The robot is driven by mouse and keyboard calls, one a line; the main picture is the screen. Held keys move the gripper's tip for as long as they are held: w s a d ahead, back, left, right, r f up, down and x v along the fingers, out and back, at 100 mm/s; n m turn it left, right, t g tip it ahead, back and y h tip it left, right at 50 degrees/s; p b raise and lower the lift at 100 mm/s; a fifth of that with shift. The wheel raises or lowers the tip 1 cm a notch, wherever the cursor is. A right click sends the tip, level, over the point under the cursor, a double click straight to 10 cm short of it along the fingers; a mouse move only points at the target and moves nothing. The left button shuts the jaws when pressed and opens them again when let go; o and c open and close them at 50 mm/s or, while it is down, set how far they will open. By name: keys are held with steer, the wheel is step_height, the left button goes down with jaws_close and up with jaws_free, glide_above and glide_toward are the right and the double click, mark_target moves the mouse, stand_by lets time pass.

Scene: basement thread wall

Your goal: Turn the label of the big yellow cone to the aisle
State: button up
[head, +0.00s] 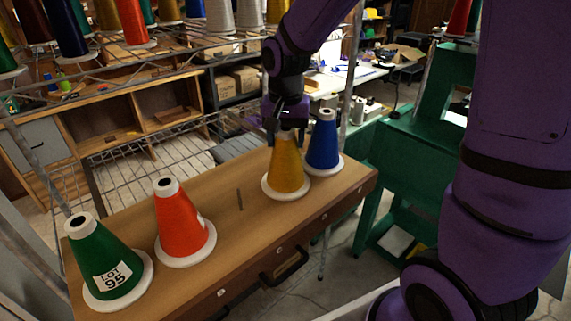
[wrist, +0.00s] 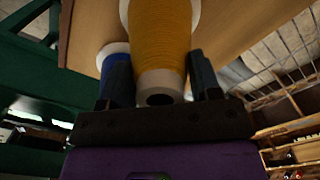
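The big yellow cone (head: 286,170) stands upright on a white round base on the wooden bench top, right of the middle. No label shows on its side facing the head camera. My gripper (head: 286,128) points down over its top, one finger on each side. In the wrist view, the yellow cone (wrist: 160,35) has its pale tip between the fingers of my gripper (wrist: 161,82). The fingers are spread, with what look like narrow gaps beside the tip.
A blue cone (head: 323,143) stands close behind and right of the yellow one. An orange cone (head: 180,224) and a green cone (head: 105,257) labelled "LOT 95" stand at the left. Wire shelving (head: 180,60) with spools is behind.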

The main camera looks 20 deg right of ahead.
steer(key=shift+c, duration=1.3)
steer(key=shift+r, duration=0.2)
steer(key=m, duration=0.8)
steer(key=shift+m, duration=0.3)
steer(key=m, duration=0.6)
steer(key=shift+m, duration=0.3)
steer(key=m, duration=0.3)
